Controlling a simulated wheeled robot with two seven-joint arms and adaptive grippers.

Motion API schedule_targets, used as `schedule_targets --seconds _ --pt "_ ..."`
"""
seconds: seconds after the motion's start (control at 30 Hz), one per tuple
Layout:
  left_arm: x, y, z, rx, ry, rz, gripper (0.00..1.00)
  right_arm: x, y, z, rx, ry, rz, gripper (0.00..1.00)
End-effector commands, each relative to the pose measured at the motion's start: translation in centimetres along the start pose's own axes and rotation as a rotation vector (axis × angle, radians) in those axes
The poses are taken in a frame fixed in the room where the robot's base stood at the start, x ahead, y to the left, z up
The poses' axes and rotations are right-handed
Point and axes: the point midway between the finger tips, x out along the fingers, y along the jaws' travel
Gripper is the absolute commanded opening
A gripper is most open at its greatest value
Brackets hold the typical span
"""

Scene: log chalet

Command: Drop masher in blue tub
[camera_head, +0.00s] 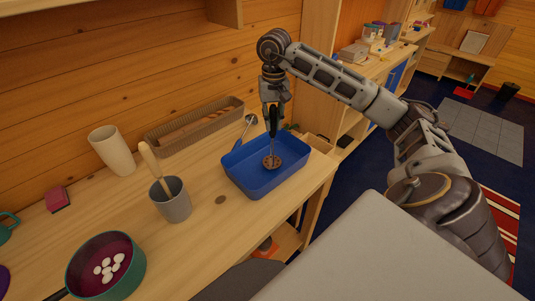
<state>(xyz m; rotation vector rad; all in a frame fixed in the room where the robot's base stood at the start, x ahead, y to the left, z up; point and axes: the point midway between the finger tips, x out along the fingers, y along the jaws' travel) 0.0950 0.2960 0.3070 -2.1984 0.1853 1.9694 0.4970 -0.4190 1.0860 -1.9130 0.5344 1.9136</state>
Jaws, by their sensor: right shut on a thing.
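The blue tub (243,180) stands on the wooden counter near its front edge. My right gripper (272,124) points down over the tub and is shut on the masher (272,160). The masher hangs upright, with its round, perforated brown head low over or inside the tub. I cannot tell whether the head touches the tub floor. The fingers hide most of the handle. My left gripper is not in view.
A grey cup (172,204) with a wooden-handled tool stands left of the tub. A long basket (195,125) lies behind it. A beige vase (112,151) and a green pot (105,266) holding white pieces are further left.

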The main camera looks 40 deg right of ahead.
Motion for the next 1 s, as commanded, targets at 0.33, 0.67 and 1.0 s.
schedule_targets --seconds 0.33,0.67,1.0 --pt "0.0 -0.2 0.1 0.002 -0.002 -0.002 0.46 0.0 0.0 0.0 0.000 0.000 0.000 0.44" --pt "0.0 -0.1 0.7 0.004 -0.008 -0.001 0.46 -0.3 0.0 0.0 0.000 0.000 -0.001 0.44" --pt "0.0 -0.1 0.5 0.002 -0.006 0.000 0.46 -2.6 -0.1 -0.1 0.000 0.002 -0.002 0.44"
